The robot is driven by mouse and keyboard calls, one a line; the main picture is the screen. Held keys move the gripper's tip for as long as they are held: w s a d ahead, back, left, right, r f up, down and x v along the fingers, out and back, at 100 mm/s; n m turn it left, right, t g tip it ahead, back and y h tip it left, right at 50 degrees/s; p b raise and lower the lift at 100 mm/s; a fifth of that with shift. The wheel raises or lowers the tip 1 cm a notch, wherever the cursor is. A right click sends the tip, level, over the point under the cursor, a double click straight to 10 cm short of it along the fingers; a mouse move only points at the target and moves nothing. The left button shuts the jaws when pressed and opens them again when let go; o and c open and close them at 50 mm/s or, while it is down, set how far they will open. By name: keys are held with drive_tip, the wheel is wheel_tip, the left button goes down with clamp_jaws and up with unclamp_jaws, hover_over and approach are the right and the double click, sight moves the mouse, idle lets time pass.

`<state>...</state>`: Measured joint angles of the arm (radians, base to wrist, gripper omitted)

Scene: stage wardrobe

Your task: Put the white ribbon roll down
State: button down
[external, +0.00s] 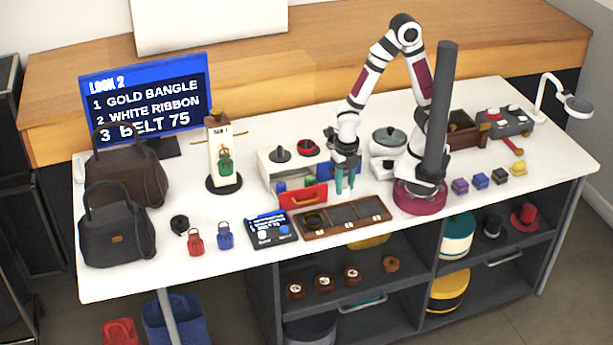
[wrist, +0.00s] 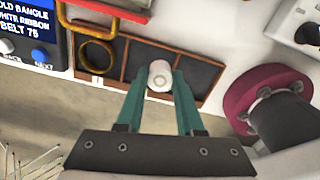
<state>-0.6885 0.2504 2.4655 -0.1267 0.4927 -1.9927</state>
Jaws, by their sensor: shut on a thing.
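My gripper (external: 345,188) points down over the back part of the wooden tray. In the wrist view its teal fingers (wrist: 160,92) are shut on the white ribbon roll (wrist: 160,76). The roll shows end-on between the fingertips, in front of the tray's middle part; its exact height is hard to tell. I cannot make the roll out in the external view. The wooden tray (external: 383,216) has three dark compartments and also shows in the wrist view (wrist: 123,58). A gold bangle (wrist: 97,55) lies in its left compartment. The other two compartments look empty.
A screen (external: 146,103) lists gold bangle, white ribbon and belt 75. A button panel (external: 270,230) stands left of the tray. A small white shelf unit with a red drawer (external: 302,197) stands behind it. My round magenta base is at the right.

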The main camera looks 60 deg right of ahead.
drive_tip(key=a+f, duration=0.1)
drive_tip(key=a, duration=0.1)
drive_tip(key=shift+s+a+f, duration=0.3)
drive_tip(key=shift+f, duration=0.1)
wheel_tip(320, 180, down, 3)
drive_tip(key=shift+f, duration=0.1)
drive_tip(key=shift+a+f, duration=0.1)
drive_tip(key=shift+f, duration=0.25)
drive_tip(key=c, duration=0.5)
unclamp_jaws()
drive_tip(key=shift+f, duration=0.15)
drive_tip(key=shift+c, duration=0.2)
